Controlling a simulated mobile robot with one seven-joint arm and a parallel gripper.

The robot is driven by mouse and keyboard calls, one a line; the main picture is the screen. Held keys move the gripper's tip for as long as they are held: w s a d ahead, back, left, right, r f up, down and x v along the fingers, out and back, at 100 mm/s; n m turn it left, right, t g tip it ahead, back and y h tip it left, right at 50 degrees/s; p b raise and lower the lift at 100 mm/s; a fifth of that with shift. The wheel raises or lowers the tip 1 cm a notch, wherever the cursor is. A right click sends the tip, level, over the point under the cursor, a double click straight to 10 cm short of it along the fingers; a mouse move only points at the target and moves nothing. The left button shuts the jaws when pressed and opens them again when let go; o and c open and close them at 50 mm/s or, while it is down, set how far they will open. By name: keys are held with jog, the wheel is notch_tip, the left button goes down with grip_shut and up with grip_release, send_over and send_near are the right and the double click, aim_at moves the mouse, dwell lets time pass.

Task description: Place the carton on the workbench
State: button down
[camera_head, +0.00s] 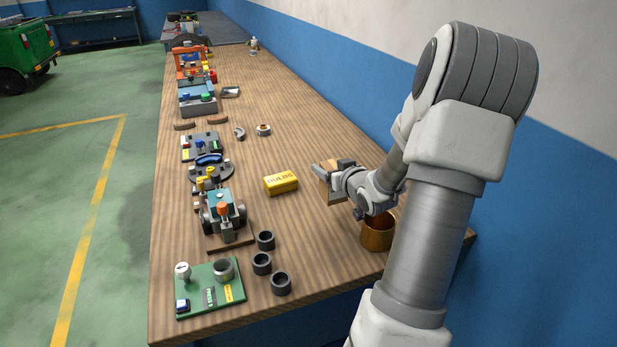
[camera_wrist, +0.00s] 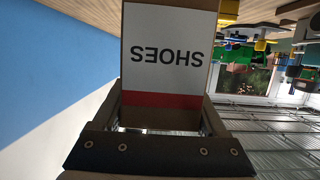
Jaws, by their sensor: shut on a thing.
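The carton (camera_wrist: 166,50) is a brown cardboard box with a white panel reading "SHOES" and a red band. The lettering is upside down in the wrist view. My gripper (camera_wrist: 162,115) is shut on it, with a finger at each side. In the head view the carton (camera_head: 329,190) shows as a small brown patch, largely hidden by my gripper (camera_head: 335,174). It is over the right part of the wooden workbench (camera_head: 300,130). I cannot tell whether it touches the bench top.
A yellow "BULBS" box (camera_head: 281,184) lies left of my gripper. A copper-coloured cup (camera_head: 377,234) stands close by, partly behind my arm. Several dark cylinders, a green board (camera_head: 210,288) and assorted devices line the bench's left side. Bare wood lies beyond my gripper.

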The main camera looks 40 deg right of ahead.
aim_at(329, 193)
jog(key=shift+w+a+f+b, duration=0.25)
jog(key=shift+w+f, duration=0.4)
jog(key=shift+f, duration=0.4)
jog(key=shift+w+a+f+b, duration=0.2)
jog(key=shift+w+f, duration=0.5)
jog(key=shift+f, duration=0.35)
jog(key=shift+w+a+f+b, duration=0.25)
jog(key=shift+w+f, duration=0.4)
jog(key=shift+f, duration=0.4)
jog(key=shift+f, duration=0.1)
jog(key=shift+f, duration=0.15)
grip_release()
jog(key=shift+r, duration=0.25)
jog(key=p+v, duration=0.1)
jog(key=v, duration=1.1)
jog(key=shift+s+f, duration=0.1)
